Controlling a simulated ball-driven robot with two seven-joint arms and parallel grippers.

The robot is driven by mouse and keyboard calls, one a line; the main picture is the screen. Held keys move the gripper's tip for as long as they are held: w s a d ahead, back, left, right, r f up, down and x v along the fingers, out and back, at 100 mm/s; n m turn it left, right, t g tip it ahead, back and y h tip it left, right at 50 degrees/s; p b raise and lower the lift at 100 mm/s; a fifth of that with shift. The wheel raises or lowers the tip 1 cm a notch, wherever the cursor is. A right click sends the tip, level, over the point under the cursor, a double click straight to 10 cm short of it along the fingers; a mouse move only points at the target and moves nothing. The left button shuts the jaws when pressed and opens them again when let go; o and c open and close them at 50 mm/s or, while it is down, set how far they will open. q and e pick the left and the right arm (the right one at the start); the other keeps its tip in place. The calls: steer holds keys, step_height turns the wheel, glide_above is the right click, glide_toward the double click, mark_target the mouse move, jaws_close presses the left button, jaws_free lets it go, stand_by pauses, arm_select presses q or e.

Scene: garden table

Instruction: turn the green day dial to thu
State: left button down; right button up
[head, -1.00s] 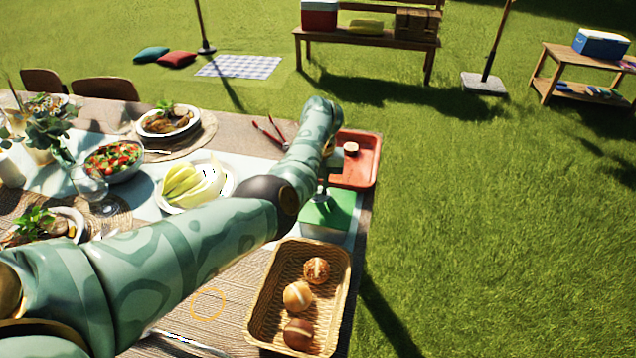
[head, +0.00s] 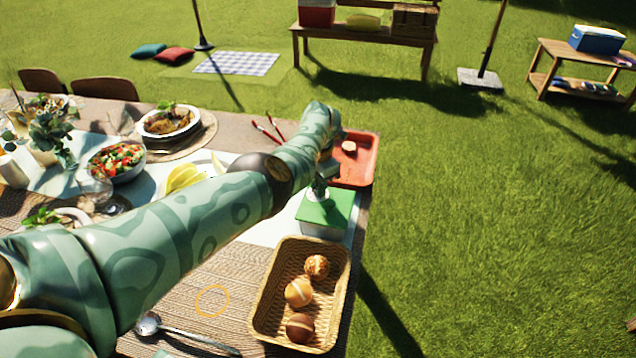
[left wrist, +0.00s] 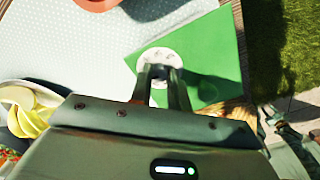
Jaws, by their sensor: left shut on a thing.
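The green-topped box (head: 340,208) stands on the table near its right edge, behind the bread basket. In the left wrist view its green top (left wrist: 212,50) carries a round whitish dial (left wrist: 160,54) with small marks that I cannot read. My left gripper (left wrist: 158,72) points down at the dial, its two fingers close together and shut on the dial's middle part. The fingers hide that part and some of the disc. In the head view my left gripper (head: 319,190) is over the box top, partly behind my arm. My right gripper is in neither view.
A wicker basket (head: 259,310) with bread rolls stands in front of the box. A red tray (head: 362,160) lies behind it. Red-handled tongs (head: 268,130), a salad bowl (head: 117,162) and a spoon (head: 190,336) are on the table. Grass lies beyond the right edge.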

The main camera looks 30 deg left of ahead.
arm_select(q)
steer(key=shift+m+p, duration=0.3)
steer(key=shift+m, duration=1.3)
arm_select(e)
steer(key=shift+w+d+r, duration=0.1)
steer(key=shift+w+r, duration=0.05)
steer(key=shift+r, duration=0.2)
arm_select(q)
steer(key=c, duration=1.3)
jaws_free()
steer(key=shift+r, duration=0.15)
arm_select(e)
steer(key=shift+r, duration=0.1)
arm_select(q)
step_height(320, 180, up, 16)
steer(key=p, duration=0.9)
steer(key=shift+s+d+p, duration=0.15)
steer(key=shift+s+p, duration=0.05)
steer(key=shift+p, duration=0.1)
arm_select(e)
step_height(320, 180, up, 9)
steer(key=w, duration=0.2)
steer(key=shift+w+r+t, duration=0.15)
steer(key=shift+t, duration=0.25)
